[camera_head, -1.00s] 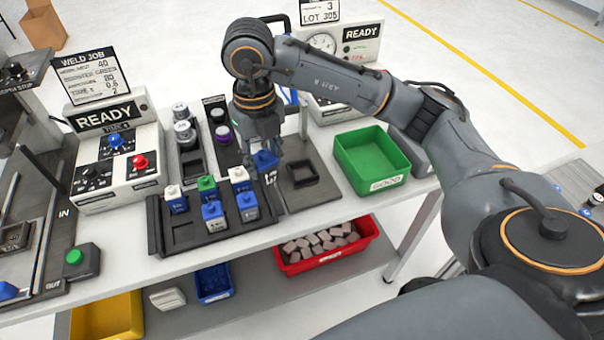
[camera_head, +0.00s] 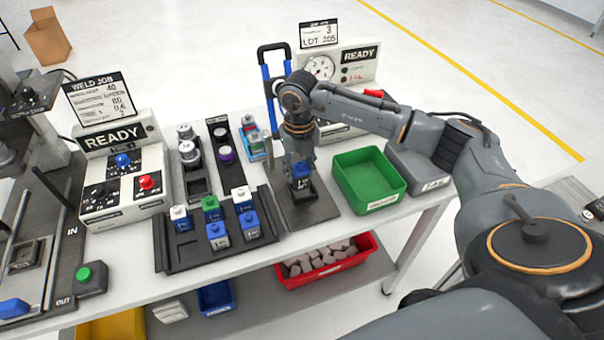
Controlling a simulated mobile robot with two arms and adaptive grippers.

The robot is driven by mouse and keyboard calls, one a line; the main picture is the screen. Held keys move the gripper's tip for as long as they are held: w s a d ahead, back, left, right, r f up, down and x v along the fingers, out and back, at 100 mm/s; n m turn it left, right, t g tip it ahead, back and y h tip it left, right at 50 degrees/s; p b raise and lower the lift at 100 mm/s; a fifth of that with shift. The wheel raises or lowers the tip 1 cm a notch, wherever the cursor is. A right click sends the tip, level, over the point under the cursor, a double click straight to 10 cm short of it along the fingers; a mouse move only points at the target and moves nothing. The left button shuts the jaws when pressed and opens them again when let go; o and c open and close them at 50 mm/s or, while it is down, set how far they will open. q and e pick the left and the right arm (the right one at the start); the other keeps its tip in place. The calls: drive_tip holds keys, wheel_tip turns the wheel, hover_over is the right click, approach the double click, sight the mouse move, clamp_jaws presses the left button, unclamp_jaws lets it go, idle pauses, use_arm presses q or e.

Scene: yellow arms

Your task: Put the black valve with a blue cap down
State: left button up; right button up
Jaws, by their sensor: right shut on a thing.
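My right gripper (camera_head: 301,164) points down over the dark square nest plate (camera_head: 322,208) on the table. It is shut on the valve (camera_head: 301,171), whose blue cap shows between the fingers, with a dark body and a white mark below. The valve is upright at the raised square nest; I cannot tell whether it touches the bottom. My left gripper is not in view.
Left of the plate, a black tray (camera_head: 190,261) holds several blue blocks with white, green or blue caps. A green bin (camera_head: 369,179) stands close on the right. Racks with metal parts (camera_head: 189,152) and a gauge tester (camera_head: 340,68) stand behind.

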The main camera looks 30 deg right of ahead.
sight(302, 179)
drive_tip(key=shift+d+f, duration=0.15)
drive_tip(key=shift+f, duration=0.1)
drive_tip(key=f+p, duration=0.2)
drive_tip(key=f, duration=0.1)
drive_tip(key=shift+w+d, duration=0.15)
drive_tip(key=shift+d, duration=0.2)
drive_tip(key=shift+f, duration=0.6)
drive_tip(key=o, duration=1.2)
